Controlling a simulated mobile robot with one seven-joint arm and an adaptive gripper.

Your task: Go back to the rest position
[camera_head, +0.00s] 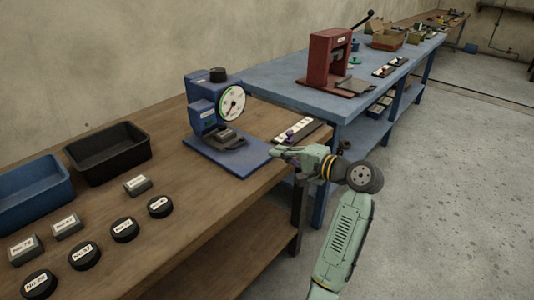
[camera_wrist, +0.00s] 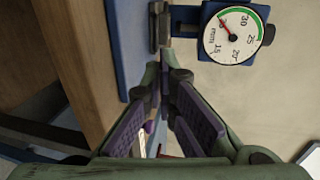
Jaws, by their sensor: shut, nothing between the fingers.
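My gripper (camera_head: 277,151) is at the right edge of the wooden bench, just to the right of the blue gauge device's base and apart from its dial. In the wrist view my gripper (camera_wrist: 164,98) has its fingertips together with nothing between them. The blue gauge device (camera_head: 203,104) stands on a blue plate (camera_head: 245,153) and has a round dial (camera_head: 232,103). The dial also shows at the upper right of the wrist view (camera_wrist: 234,33), turned on its side.
A blue bin (camera_head: 35,190) and a black bin (camera_head: 108,152) stand at the bench's left. Several labelled round and square blocks lie in front, including a round one (camera_head: 159,206). A red press (camera_head: 328,62) stands on the blue table (camera_head: 283,75). Open floor (camera_head: 430,200) lies to the right.

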